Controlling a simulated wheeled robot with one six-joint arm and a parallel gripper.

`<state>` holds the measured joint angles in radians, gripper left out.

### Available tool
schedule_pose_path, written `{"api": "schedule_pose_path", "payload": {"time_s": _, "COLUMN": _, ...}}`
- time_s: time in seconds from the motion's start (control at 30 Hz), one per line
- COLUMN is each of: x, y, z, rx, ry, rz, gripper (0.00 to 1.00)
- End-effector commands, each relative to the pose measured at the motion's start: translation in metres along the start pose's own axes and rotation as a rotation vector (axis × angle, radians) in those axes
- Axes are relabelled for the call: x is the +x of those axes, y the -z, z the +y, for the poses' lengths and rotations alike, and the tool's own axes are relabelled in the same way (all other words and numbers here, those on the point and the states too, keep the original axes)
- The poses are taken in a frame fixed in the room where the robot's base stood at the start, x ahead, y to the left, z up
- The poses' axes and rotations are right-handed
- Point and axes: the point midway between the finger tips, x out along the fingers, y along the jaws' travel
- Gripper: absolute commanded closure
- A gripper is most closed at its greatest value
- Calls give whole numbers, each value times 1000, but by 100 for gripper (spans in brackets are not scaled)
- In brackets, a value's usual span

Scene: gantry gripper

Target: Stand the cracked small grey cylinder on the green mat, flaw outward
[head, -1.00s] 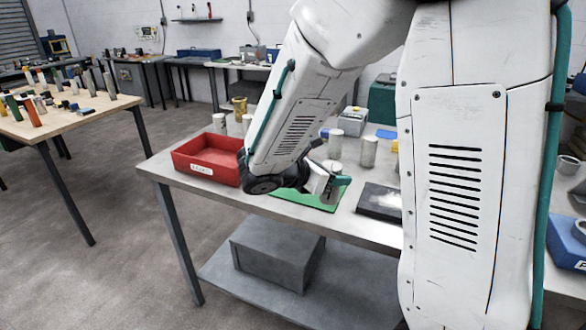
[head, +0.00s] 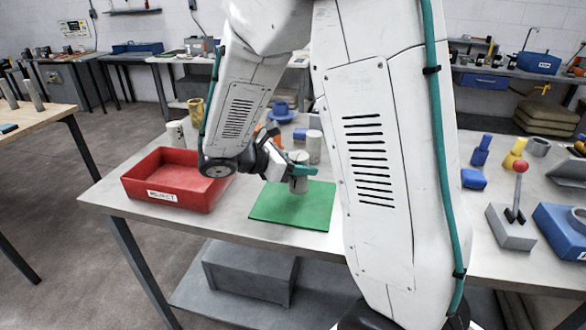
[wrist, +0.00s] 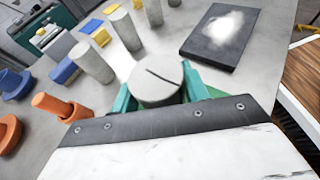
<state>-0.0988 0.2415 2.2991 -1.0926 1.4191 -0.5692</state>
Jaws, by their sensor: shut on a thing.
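My gripper (head: 300,170), with teal fingers, is shut on a small grey cylinder (head: 298,184). The cylinder looks about upright, over the green mat (head: 270,209) on the grey table; I cannot tell whether its lower end touches the mat. In the wrist view the cylinder's end face (wrist: 157,76) points toward the camera and bears a dark straight line like a crack. The fingers hide part of its side in both views.
A red bin (head: 178,180) stands left of the mat. Other grey cylinders (head: 313,147) stand behind. The wrist view shows a black slab (wrist: 220,34) with a white patch, an orange part (wrist: 62,107) and blue blocks (wrist: 64,70). The mat's front left is bare.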

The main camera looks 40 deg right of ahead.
Motion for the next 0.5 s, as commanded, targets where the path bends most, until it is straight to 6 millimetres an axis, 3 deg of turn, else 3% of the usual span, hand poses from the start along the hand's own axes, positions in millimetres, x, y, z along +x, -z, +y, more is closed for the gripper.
{"api": "schedule_pose_path", "payload": {"time_s": 0.17, "x": 3, "y": 3, "z": 4, "rx": -2, "ry": -1, "rz": -1, "gripper": 92}}
{"api": "schedule_pose_path", "payload": {"time_s": 0.5, "x": 16, "y": 33, "z": 4, "rx": 1, "ry": 1, "rz": 0, "gripper": 92}}
